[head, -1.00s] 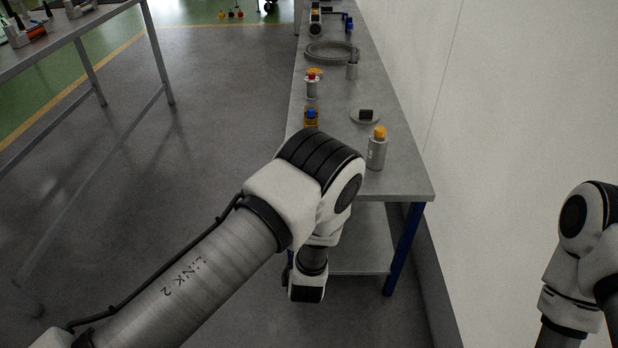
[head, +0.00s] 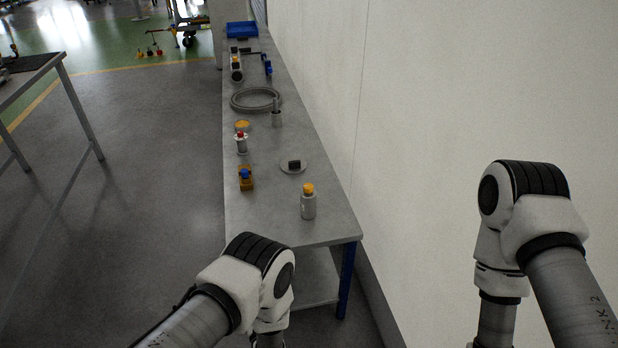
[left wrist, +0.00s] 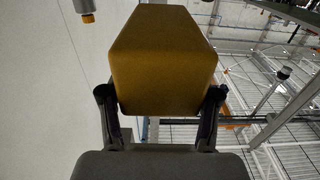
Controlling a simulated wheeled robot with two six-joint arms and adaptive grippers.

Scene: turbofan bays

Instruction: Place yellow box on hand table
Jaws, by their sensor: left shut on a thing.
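In the left wrist view my left gripper (left wrist: 160,92) is shut on a yellow-brown box (left wrist: 163,60), with one finger on each side of it. In the head view the left gripper and the box are out of frame; only my left arm shows at the bottom. A long grey table (head: 265,222) stands along the white wall, ahead of that arm. My right arm shows at the right, but its gripper is below the frame.
The near table holds an orange-capped grey bottle (head: 308,203), a small disc with a black block (head: 294,165), an orange-brown item with a blue top (head: 246,180) and a red-topped cylinder (head: 241,143). A ring (head: 255,99) and blue tray (head: 242,29) lie farther back. The near left corner is bare.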

